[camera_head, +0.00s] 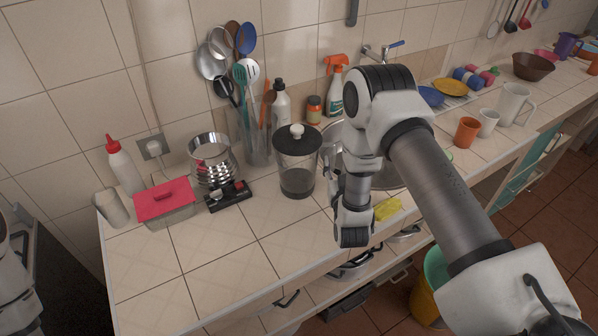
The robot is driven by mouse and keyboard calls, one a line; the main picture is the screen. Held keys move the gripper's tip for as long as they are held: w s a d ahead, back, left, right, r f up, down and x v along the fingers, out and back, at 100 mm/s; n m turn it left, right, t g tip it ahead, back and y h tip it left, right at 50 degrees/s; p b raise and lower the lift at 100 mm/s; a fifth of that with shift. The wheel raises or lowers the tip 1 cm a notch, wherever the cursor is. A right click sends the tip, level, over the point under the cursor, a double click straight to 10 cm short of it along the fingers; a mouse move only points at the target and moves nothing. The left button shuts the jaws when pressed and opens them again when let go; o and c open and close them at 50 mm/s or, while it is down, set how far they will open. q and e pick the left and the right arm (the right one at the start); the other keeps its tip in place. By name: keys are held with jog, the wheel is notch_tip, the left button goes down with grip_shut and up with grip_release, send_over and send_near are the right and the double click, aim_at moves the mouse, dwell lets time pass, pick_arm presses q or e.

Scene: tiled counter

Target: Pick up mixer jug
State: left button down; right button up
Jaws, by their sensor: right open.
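The clear jug with a dark lid and white knob (297,178), which looks like the mixer jug, stands upright on the tiled counter (235,268) near the middle of the view. My right gripper (334,182) is just to the right of the jug, open and apart from it, with nothing seen between its fingers. My wrist and forearm partly hide the gripper and the sink area behind. Only a piece of my left arm shows at the left edge; its gripper is out of view.
A metal pot (212,163), a black device (228,196) and a red-lidded box (166,204) stand left of the jug. A utensil holder (256,146) and bottles are behind it. A yellow sponge (388,209) lies to the right. The front counter tiles are clear.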

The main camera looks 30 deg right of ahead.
aim_at(335, 154)
jog(key=p+x, duration=0.1)
jog(key=x, duration=0.2)
jog(key=p+x, duration=0.1)
jog(key=shift+w+r+p, duration=0.15)
jog(key=shift+r+p, duration=0.15)
jog(key=shift+p, duration=0.05)
jog(key=shift+w+d+f, duration=0.15)
jog(key=shift+w+d, duration=0.05)
jog(key=shift+f, duration=0.1)
grip_shut()
